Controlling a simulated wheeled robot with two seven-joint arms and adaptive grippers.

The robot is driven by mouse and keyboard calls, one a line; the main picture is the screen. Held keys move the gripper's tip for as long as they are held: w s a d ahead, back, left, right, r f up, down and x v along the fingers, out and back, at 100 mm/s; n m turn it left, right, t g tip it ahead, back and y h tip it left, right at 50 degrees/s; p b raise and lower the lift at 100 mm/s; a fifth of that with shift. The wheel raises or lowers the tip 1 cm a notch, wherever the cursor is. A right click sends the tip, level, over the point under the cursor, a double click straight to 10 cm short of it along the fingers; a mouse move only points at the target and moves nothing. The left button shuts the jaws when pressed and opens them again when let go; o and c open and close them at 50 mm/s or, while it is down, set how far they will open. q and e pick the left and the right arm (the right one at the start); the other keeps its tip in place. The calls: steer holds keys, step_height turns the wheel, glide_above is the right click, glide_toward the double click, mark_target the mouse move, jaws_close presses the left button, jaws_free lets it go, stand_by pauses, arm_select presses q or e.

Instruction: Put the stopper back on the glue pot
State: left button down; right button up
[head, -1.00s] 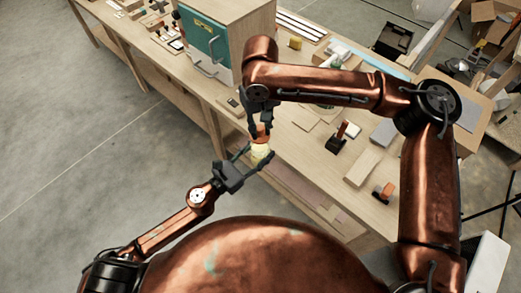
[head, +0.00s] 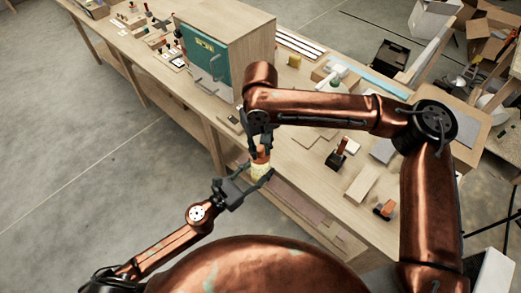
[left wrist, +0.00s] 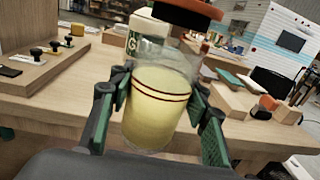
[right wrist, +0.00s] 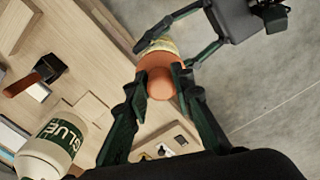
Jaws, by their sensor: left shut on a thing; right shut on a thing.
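The glue pot is a clear glass jar (left wrist: 158,105) with pale yellow glue, upright in the left wrist view. My left gripper (head: 258,180) is shut around its sides. The orange stopper (right wrist: 160,78) is over the jar's mouth, and it also shows at the top edge of the left wrist view (left wrist: 188,10). My right gripper (right wrist: 158,92) is shut on the stopper from above. The jar is mostly hidden beneath the stopper in the right wrist view.
Both grippers are at the front edge of the wooden workbench (head: 300,185). A white glue bottle (right wrist: 52,145) stands on the bench. A teal-fronted cabinet (head: 205,58) is at the back left. Wooden blocks (head: 362,185) and an orange-handled tool (head: 385,208) lie to the right.

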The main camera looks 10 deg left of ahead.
steer(key=shift+f, duration=0.9)
steer(key=shift+f, duration=0.65)
steer(key=o, duration=1)
step_height(320, 180, up, 12)
stand_by(0.6)
